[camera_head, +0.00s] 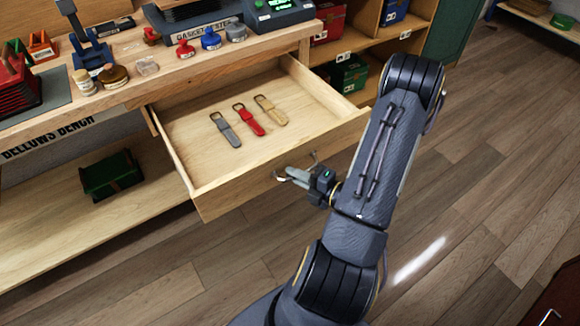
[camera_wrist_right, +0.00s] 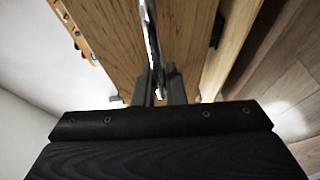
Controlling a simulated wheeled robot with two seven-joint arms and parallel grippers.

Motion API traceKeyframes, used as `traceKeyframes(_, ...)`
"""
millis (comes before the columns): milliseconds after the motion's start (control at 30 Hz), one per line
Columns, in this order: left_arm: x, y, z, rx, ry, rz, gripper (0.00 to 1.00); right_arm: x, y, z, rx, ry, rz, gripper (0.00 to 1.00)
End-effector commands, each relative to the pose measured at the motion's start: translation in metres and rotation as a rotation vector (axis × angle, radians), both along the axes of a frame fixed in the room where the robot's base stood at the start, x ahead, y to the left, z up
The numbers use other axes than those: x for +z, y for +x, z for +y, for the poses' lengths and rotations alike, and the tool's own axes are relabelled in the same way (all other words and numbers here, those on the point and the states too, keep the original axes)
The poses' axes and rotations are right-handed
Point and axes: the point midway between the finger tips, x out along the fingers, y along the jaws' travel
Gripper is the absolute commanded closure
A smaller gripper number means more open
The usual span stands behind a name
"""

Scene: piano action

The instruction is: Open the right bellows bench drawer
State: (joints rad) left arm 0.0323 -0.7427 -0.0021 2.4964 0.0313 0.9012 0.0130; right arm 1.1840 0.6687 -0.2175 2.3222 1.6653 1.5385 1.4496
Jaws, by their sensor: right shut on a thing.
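The right bellows bench drawer (camera_head: 205,122) is pulled well out from under the bench top in the head view. Three strap-like tags lie inside it: grey (camera_head: 225,130), red (camera_head: 249,120) and tan (camera_head: 271,110). My right gripper (camera_head: 290,176) is at the drawer's front face and is shut on the metal drawer handle (camera_head: 314,157). The right wrist view shows the handle bar (camera_wrist_right: 151,40) running between the two fingers (camera_wrist_right: 160,88), with the wooden drawer front behind it. My left gripper is not in view.
The bench top (camera_head: 120,75) carries stamps, jars and a red rack (camera_head: 18,85). A green bin (camera_head: 112,176) stands on the lower shelf (camera_head: 60,245). Shelves with boxes (camera_head: 348,75) stand behind the drawer's right side.

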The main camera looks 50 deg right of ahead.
Motion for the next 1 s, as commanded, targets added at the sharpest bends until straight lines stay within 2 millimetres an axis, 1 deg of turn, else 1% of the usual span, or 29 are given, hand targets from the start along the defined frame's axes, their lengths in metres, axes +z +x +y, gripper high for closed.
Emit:
traceKeyframes(400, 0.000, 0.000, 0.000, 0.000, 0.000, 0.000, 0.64, 0.000, -0.003, 0.000, 0.001, -0.002, -0.001, 1.00)
traceKeyframes(433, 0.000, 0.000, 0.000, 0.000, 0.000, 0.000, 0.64, 0.000, -0.003, 0.001, 0.001, -0.002, -0.001, 0.87)
traceKeyframes(567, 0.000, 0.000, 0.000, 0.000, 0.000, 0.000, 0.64, 0.000, -0.003, 0.000, 0.001, -0.002, -0.001, 0.70)
traceKeyframes(600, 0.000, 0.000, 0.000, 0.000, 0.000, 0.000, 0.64, 0.000, -0.003, 0.000, 0.001, -0.001, -0.001, 0.68)
traceKeyframes(867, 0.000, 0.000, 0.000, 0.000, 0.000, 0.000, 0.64, 0.000, -0.003, 0.000, 0.000, -0.001, 0.000, 0.68)
traceKeyframes(967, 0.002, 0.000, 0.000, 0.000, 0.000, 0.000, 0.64, 0.001, -0.011, -0.002, -0.002, -0.001, 0.001, 0.68)
traceKeyframes(1000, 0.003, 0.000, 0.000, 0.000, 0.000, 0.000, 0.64, 0.001, -0.016, -0.003, -0.004, -0.002, 0.002, 0.68)
